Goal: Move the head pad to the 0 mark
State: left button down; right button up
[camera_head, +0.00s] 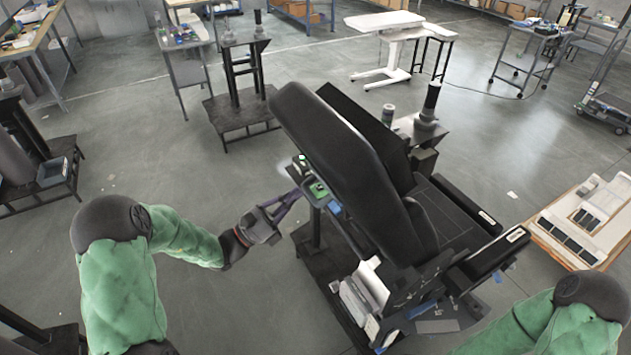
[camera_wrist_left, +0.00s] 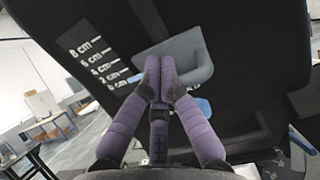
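The black padded chair (camera_head: 340,150) stands in the middle of the head view, its long back tilted. In the left wrist view the dark panel (camera_wrist_left: 235,30) carries a white centimetre scale (camera_wrist_left: 92,65), with 8 cm at the top and lower values below. I cannot make out a 0 mark. A grey-blue handle (camera_wrist_left: 205,62) sits beside the scale. My left gripper (camera_wrist_left: 160,72) has purple fingers with tips together at the handle, apparently shut on it. In the head view the left gripper (camera_head: 298,192) is at the chair back's left side. My right gripper is out of view.
A black post on a stand (camera_head: 245,75) is behind, left of the chair. A white desk (camera_head: 385,22) stands at the back. A low pallet with panels (camera_head: 580,220) lies at right. Grey floor (camera_head: 150,120) is open left of the chair.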

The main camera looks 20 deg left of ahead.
pick_arm(q)
jog(key=b+v, duration=0.1)
jog(key=v, duration=0.5)
dwell(0.5)
jog(key=shift+f, duration=0.1)
dwell(0.6)
